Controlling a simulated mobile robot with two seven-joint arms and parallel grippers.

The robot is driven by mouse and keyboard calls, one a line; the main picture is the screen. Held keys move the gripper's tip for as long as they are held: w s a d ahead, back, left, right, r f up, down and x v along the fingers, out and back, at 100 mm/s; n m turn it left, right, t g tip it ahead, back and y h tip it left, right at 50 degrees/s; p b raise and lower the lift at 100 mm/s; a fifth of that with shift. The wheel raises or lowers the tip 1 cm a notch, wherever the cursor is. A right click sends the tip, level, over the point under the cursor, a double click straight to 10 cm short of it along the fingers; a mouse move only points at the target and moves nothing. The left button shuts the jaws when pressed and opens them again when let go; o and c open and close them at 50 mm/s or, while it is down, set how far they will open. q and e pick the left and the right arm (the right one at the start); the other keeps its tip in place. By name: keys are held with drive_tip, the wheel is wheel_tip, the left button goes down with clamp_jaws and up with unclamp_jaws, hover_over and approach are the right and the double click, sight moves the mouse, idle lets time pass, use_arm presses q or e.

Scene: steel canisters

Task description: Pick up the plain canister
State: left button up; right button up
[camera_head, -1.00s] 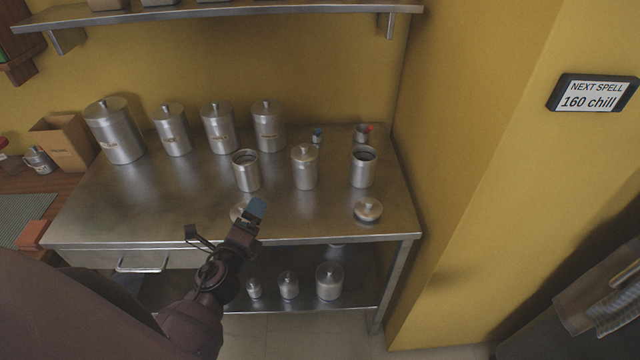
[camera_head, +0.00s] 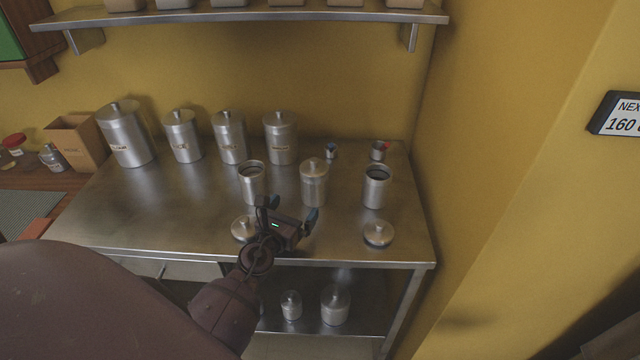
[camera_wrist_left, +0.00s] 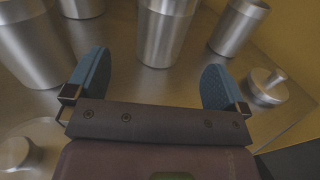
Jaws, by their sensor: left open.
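The plain canister (camera_head: 313,185) is a steel cylinder with a lid and knob and no label that I can see. It stands upright in the front row on the steel table. In the left wrist view the canister (camera_wrist_left: 166,35) stands just beyond the gap between the fingers, its top cut off. My left gripper (camera_head: 290,209) is open and empty, just in front of it and slightly left, with blue fingertips apart. The left wrist view shows the open fingers (camera_wrist_left: 156,82) too. My right gripper is not in view.
Lidless canisters stand left (camera_head: 252,185) and right (camera_head: 376,190) of the plain one. Loose lids lie in front, left (camera_head: 243,229) and right (camera_head: 378,234). Labelled canisters (camera_head: 229,138) line the back. Two small cups stand behind. The table (camera_head: 150,215) is clear at left.

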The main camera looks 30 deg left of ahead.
sight(309, 189)
use_arm(q)
drive_tip(key=w, duration=0.4)
drive_tip(key=shift+a, duration=0.3)
drive_tip(key=shift+w+a+r, duration=0.1)
drive_tip(key=shift+w+r, duration=0.05)
drive_tip(key=shift+w, duration=2.15)
drive_tip(key=shift+w+a, duration=0.15)
drive_tip(key=shift+w, duration=0.4)
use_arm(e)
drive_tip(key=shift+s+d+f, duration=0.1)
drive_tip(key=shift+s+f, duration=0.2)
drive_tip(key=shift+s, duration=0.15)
use_arm(q)
drive_tip(key=shift+r, duration=0.1)
drive_tip(key=c, duration=1.1)
drive_tip(key=shift+c, duration=0.2)
